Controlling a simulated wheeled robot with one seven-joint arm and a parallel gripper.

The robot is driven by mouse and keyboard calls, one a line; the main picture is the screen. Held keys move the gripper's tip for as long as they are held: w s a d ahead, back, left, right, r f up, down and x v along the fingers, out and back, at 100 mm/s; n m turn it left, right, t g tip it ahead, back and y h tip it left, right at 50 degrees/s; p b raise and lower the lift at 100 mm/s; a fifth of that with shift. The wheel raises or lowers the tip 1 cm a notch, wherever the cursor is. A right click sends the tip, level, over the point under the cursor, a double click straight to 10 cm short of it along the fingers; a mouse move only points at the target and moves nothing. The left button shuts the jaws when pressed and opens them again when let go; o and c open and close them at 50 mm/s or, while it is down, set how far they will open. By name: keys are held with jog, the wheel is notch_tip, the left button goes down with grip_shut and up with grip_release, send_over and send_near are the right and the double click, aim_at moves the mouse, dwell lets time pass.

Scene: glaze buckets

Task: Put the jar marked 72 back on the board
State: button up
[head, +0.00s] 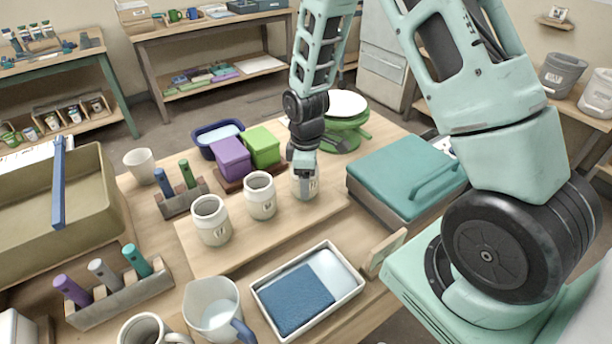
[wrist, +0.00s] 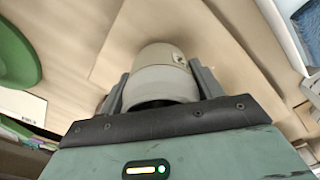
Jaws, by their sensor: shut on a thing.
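My gripper (head: 303,168) is shut on a pale grey-white jar (head: 308,187) and points down at the right end of the wooden board (head: 265,238). In the wrist view the jar (wrist: 160,75) sits between both fingers of my gripper (wrist: 160,88), with part of a dark mark showing. I cannot read its number. The jar looks upright over the board; I cannot tell whether its base touches. Two similar jars stand on the board to its left, a near-left jar (head: 211,222) and a middle jar (head: 260,196); their marks are too small to read.
A purple box (head: 231,158) and green box (head: 262,147) stand behind the jars. A green round stand (head: 345,130) is behind my gripper, and a teal-lidded case (head: 405,175) is to the right. A white tray (head: 335,257) and clear pitcher (head: 212,305) are in front.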

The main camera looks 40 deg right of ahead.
jog(key=o, duration=1.2)
jog(key=shift+f, duration=0.1)
notch_tip(320, 180, up, 12)
jog(key=shift+f+b, duration=0.25)
jog(key=shift+b, duration=0.4)
jog(key=shift+a+r, duration=0.15)
jog(key=shift+r, duration=0.15)
jog(key=s+a+r+m, duration=0.1)
jog(key=s+a+r, duration=0.1)
jog(key=s+a, duration=0.45)
jog(key=s+a+r, duration=0.3)
jog(key=s+a, duration=0.2)
jog(key=a, duration=0.3)
jog(key=s+a+m, duration=0.1)
jog(key=s+a, duration=0.3)
jog(key=s, duration=0.8)
jog(key=shift+a+r+y, duration=0.2)
jog(key=shift+r+y, duration=0.1)
